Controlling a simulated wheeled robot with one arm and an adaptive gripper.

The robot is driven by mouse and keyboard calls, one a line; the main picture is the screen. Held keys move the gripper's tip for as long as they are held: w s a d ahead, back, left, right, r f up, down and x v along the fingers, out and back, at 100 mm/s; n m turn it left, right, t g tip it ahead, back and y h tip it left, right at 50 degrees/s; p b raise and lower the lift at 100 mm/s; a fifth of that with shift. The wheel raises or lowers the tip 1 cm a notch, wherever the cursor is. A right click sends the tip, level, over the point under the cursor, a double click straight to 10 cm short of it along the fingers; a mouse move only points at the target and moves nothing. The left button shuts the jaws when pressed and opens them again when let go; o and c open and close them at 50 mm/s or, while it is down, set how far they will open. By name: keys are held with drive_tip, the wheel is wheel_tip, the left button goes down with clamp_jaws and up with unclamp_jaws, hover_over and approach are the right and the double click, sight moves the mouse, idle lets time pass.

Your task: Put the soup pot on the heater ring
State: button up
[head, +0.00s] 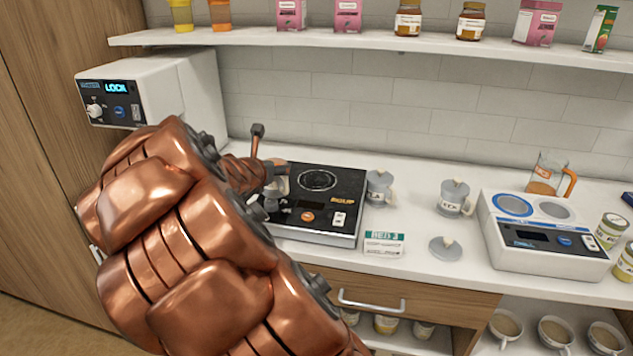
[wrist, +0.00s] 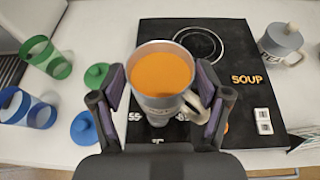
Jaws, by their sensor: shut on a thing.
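The soup pot (wrist: 163,75) is a grey pot, open at the top and filled with orange soup. My gripper (wrist: 162,82) is shut on it, one finger on each side, and the pot looks upright. The heater ring (wrist: 202,44) is a round mark on a black cooktop (wrist: 245,100) labelled SOUP. The pot is over the near left part of the cooktop, and its rim overlaps the ring's left edge in the wrist view. Its height above the surface is unclear. In the head view the ring (head: 318,180) looks bare, and my gripper (head: 272,190) is left of it, partly hidden by my arm.
A BED 3 card (head: 384,243) lies in front. A two-ring unit (head: 545,240) stands right. A shelf (head: 375,40) runs above.

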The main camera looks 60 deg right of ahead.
drive_tip(key=s+d+r+m+g+h, duration=0.1)
drive_tip(key=s+d+m+g, duration=0.15)
drive_tip(key=s+d, duration=0.45)
drive_tip(key=s+d+m+g, duration=0.25)
drive_tip(key=s+d, duration=0.25)
drive_tip(key=s, duration=0.5)
drive_tip(key=shift+w+d+f+p, duration=0.8)
drive_tip(key=shift+w+p, duration=0.1)
drive_tip(key=shift+w, duration=1.65)
drive_tip(key=shift+w+d+f+p, duration=0.75)
drive_tip(key=shift+w+f+p, duration=0.15)
drive_tip(key=shift+w, duration=1.65)
drive_tip(key=shift+w+d+f+p, duration=0.75)
drive_tip(key=shift+w+p, duration=0.15)
drive_tip(key=shift+w, duration=1.65)
drive_tip(key=shift+f, duration=0.2)
drive_tip(key=o, duration=1.4)
drive_tip(key=shift+o, duration=0.2)
